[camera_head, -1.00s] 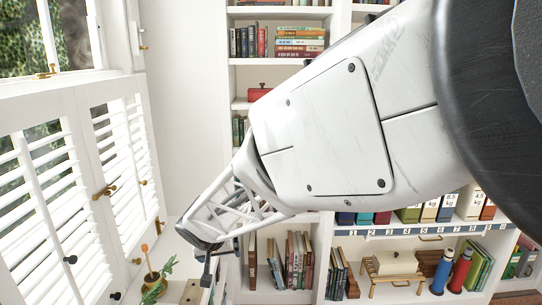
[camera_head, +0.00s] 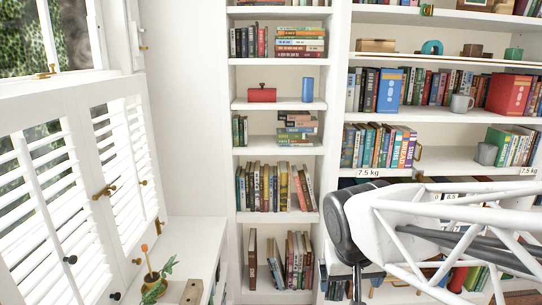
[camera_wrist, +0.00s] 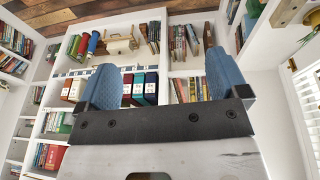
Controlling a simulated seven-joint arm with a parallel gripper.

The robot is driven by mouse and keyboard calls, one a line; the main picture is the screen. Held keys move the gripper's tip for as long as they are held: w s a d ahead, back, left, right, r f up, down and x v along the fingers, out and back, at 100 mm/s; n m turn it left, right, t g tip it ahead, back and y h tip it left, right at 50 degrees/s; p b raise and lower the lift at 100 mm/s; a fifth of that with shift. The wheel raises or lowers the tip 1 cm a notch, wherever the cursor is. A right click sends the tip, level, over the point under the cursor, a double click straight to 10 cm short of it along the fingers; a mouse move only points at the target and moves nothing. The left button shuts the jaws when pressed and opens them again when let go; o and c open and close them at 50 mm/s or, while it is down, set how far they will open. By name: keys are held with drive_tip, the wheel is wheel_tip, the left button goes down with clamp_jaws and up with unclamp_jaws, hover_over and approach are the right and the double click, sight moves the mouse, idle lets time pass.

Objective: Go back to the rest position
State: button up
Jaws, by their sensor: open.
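My gripper shows in the wrist view (camera_wrist: 160,75) with its two blue fingers wide apart. Nothing is between them, only shelves in the distance behind. In the head view my white lattice arm link (camera_head: 440,225) reaches in from the lower right. It ends in a dark rounded part in front of the bookshelf, and the fingers cannot be made out clearly there. My arm hides part of the lower right shelves.
A white bookcase (camera_head: 342,130) with books, a red box (camera_head: 262,95) and a blue cylinder (camera_head: 307,90) fills the back. White shutters (camera_head: 125,180) stand at the left. A plant (camera_head: 155,280) and a wooden block (camera_head: 192,292) sit on the low white ledge (camera_head: 195,240). The middle left is clear.

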drive_tip(key=s+d, duration=0.3)
drive_tip(key=s, duration=0.6)
drive_tip(key=shift+s+d+y, duration=0.15)
drive_tip(key=shift+d+y, duration=0.2)
drive_tip(key=shift+y, duration=0.05)
drive_tip(key=w+a+f+t+h, duration=0.1)
drive_tip(key=w+a+f, duration=0.1)
drive_tip(key=w+a, duration=0.8)
drive_tip(key=w+a+f+t, duration=0.1)
drive_tip(key=w+a+f, duration=0.1)
drive_tip(key=w+a, duration=0.8)
drive_tip(key=w+a+f+n, duration=0.1)
drive_tip(key=w+a+f, duration=0.35)
drive_tip(key=a, duration=0.25)
drive_tip(key=w+a+f+n, duration=0.1)
drive_tip(key=w+a+f, duration=0.35)
drive_tip(key=a, duration=0.35)
drive_tip(key=s+a+f+y, duration=0.1)
drive_tip(key=a+f, duration=0.5)
drive_tip(key=a, duration=0.3)
drive_tip(key=s+a+f+n+y, duration=0.1)
drive_tip(key=s+a+f, duration=0.1)
drive_tip(key=a+f, duration=0.4)
drive_tip(key=s+a+f+n+t+y, duration=0.1)
drive_tip(key=a+f, duration=0.5)
drive_tip(key=a, duration=0.6)
drive_tip(key=shift+s+f+y, duration=0.1)
drive_tip(key=shift+s+y, duration=0.25)
drive_tip(key=shift+y, duration=0.05)
